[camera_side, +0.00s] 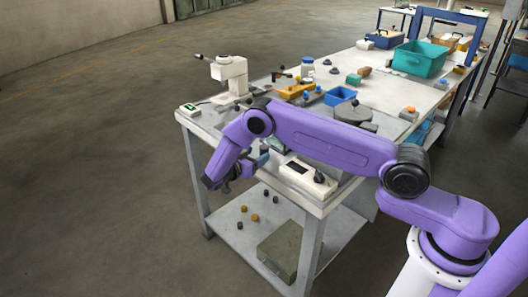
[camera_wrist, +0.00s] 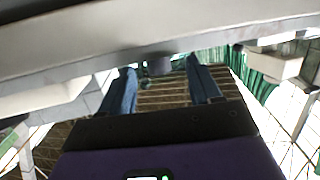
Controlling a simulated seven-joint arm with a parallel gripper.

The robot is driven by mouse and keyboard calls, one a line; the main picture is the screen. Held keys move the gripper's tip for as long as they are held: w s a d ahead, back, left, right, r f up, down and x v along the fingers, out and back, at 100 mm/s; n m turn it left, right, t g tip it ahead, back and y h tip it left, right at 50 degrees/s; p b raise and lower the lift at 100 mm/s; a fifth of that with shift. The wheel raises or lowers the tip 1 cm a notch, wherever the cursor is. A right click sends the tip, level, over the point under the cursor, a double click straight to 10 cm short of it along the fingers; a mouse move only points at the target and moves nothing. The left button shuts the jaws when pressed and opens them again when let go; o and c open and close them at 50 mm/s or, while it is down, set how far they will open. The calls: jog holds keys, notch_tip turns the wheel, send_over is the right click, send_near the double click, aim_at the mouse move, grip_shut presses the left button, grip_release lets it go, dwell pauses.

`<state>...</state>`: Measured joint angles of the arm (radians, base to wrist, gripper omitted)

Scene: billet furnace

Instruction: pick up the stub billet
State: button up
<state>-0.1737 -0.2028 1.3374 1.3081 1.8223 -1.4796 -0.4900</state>
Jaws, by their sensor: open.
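A short grey cylinder (camera_wrist: 159,66), which looks like the stub billet, shows in the wrist view against a long pale edge. My gripper (camera_wrist: 160,63) is open, with one blue-grey finger on each side of the cylinder and a gap visible on both sides. I cannot tell whether the cylinder lies fully between the fingertips in depth. In the side view my gripper (camera_side: 258,161) is low beside the near edge of the workbench (camera_side: 185,118), partly hidden by my arm. I cannot make out the cylinder there.
A white press-like device (camera_side: 230,78) stands at the back left. Several small round pieces (camera_side: 255,217) and a green-grey box (camera_side: 282,250) lie on the lower shelf. The floor at left is clear.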

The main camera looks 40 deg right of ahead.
aim_at(261, 152)
jog(key=shift+x, duration=2.55)
jog(key=shift+s, duration=0.1)
grip_shut()
